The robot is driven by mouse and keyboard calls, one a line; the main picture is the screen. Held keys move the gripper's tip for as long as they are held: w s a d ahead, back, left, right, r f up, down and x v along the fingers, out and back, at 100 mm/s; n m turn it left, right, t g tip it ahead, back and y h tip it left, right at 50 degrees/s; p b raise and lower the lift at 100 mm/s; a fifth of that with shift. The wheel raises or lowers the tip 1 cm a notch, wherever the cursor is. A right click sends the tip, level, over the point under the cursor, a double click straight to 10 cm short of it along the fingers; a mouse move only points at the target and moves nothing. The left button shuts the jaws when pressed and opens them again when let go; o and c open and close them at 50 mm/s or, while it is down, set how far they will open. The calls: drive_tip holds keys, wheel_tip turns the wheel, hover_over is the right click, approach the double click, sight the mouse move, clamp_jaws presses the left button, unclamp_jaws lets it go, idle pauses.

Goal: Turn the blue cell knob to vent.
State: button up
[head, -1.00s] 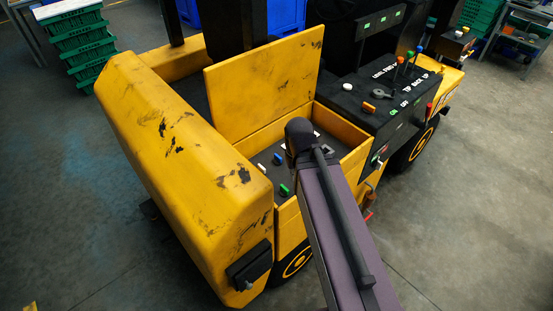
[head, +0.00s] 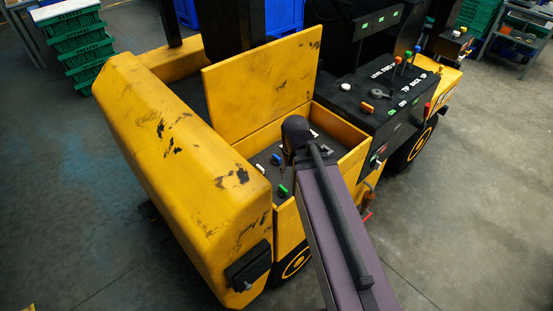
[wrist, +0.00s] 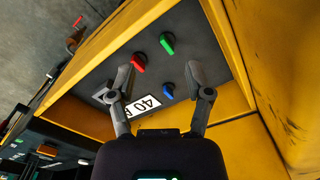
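The blue knob (wrist: 168,90) is on the dark panel inside the yellow compartment. In the wrist view it lies between my gripper's spread fingers, closer to the right finger. My gripper (wrist: 158,76) is open with nothing held. The blue knob also shows in the head view (head: 276,159). A green knob (wrist: 167,43) and a red knob (wrist: 138,62) sit on the same panel, beyond the blue one. In the head view my arm hides my gripper.
Yellow compartment walls (head: 345,128) surround the panel, and a raised yellow lid (head: 262,85) stands behind it. A black control box (head: 385,90) with several levers and knobs is to the right. Open floor lies around the yellow vehicle (head: 190,190).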

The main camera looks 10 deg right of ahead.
sight(277, 157)
drive_tip(key=shift+o, duration=0.8)
drive_tip(key=w+f+m+b, duration=0.2)
drive_tip(key=w+m, duration=0.3)
drive_tip(key=w, duration=0.7)
drive_tip(key=w+f+m+b, duration=0.3)
drive_tip(key=w+m, duration=0.3)
drive_tip(key=w, duration=0.7)
drive_tip(key=shift+f, duration=0.2)
drive_tip(key=shift+f, duration=0.15)
wheel_tip(277, 157, down, 13)
drive_tip(key=b, duration=1.4)
drive_tip(key=shift+f, duration=0.2)
drive_tip(key=c, duration=1.2)
